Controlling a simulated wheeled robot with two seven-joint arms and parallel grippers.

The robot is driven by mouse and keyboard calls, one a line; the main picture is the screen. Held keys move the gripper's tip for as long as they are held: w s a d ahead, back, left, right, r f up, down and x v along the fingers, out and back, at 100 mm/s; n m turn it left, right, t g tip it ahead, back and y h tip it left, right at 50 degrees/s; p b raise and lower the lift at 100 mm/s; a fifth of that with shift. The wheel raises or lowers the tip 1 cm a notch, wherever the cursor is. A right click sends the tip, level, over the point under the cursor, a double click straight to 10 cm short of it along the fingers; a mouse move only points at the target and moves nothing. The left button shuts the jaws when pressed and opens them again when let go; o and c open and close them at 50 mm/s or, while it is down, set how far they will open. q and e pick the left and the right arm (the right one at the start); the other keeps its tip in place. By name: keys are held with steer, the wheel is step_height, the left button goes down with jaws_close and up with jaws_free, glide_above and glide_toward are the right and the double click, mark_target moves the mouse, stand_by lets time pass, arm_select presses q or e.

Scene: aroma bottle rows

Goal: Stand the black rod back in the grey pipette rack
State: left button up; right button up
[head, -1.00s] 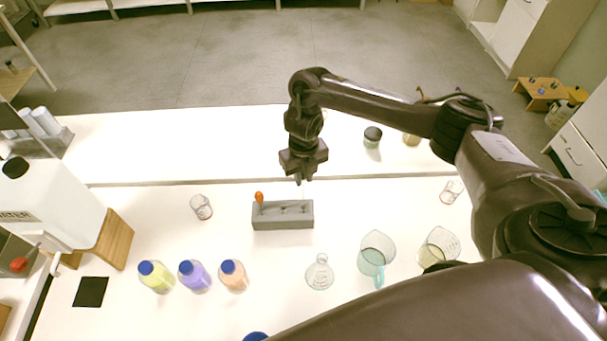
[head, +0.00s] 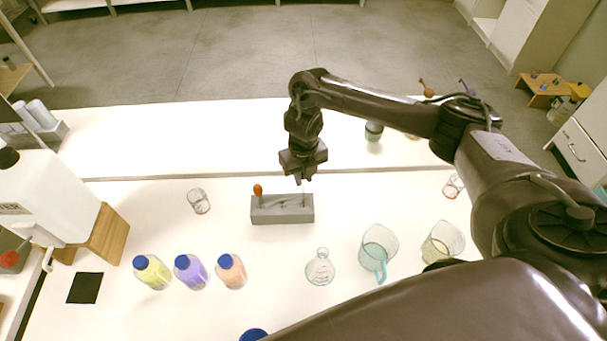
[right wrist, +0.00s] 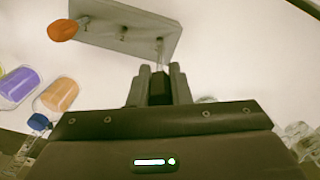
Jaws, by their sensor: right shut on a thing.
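The grey pipette rack (head: 268,216) stands in the middle of the white table, with an orange-topped pipette (head: 258,190) upright at its left end. My right gripper (head: 302,180) is above the rack's right end, pointing down. In the right wrist view, my right gripper (right wrist: 159,72) is shut on the black rod (right wrist: 160,88), with its thin pale lower part (right wrist: 160,50) reaching toward the right end of the rack (right wrist: 150,19). I cannot tell whether the tip is in a hole or just above it. My left gripper is not in view.
Yellow (head: 152,272), purple (head: 190,272) and orange (head: 231,271) bottles stand in front of the rack, left of a clear flask (head: 320,268). A beaker (head: 376,255) and another (head: 442,243) stand to the right. A small glass (head: 199,201) stands left of the rack.

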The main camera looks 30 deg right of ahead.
steer(key=shift+f+b, duration=0.45)
steer(key=shift+f, duration=0.05)
stand_by(0.5)
steer(key=shift+f+b, duration=1.15)
steer(key=shift+f, duration=0.35)
steer(key=shift+f+b, duration=0.95)
steer(key=o, duration=0.9)
steer(key=shift+r, duration=0.1)
